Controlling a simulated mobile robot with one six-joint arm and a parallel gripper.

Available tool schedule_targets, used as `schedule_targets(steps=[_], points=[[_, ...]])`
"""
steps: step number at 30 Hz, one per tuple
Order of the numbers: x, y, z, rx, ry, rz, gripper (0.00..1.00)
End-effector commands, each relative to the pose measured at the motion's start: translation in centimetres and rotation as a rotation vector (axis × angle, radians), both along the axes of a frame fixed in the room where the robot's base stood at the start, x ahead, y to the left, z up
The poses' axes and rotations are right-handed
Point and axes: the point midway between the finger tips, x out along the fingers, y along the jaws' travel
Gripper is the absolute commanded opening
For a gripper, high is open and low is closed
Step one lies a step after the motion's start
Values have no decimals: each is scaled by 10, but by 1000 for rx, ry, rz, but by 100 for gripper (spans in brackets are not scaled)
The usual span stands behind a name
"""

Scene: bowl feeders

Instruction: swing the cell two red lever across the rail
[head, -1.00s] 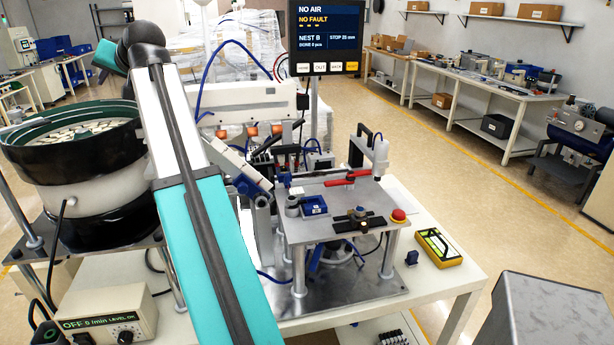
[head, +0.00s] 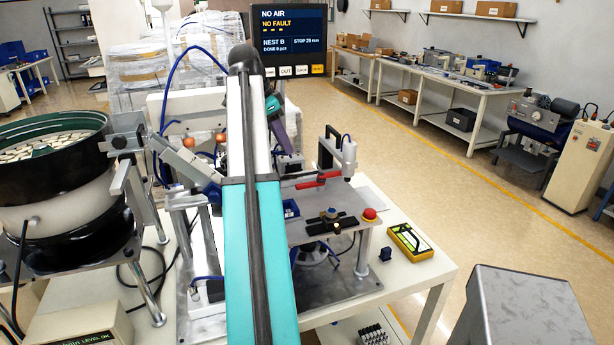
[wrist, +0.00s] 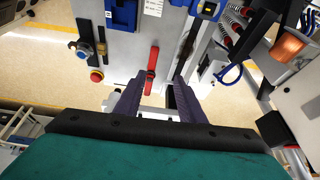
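The red lever (head: 320,181) lies on the grey plate (head: 352,202) of the cell, right of my arm in the head view. In the wrist view the red lever (wrist: 152,72) stands out on the grey plate, ahead of the fingers and roughly in line with the gap between them. My gripper (wrist: 155,98) is open and empty, its two dark fingers apart. It looks short of the lever, but the exact distance is unclear. In the head view my arm hides most of the gripper and the plate's left part.
The bowl feeder (head: 50,165) is left. The display (head: 293,42) reads NO AIR. A yellow device (head: 411,242) lies on the table.

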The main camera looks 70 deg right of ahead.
Motion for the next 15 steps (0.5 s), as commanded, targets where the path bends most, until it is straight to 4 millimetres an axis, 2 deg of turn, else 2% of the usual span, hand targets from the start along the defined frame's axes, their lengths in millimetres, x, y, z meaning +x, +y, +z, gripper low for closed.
schedule_targets(steps=[1,4,15], points=[[-8,0,0,6,13,-32,36],[-14,1,-1,10,24,-62,36],[-11,3,-2,10,25,-56,36]])
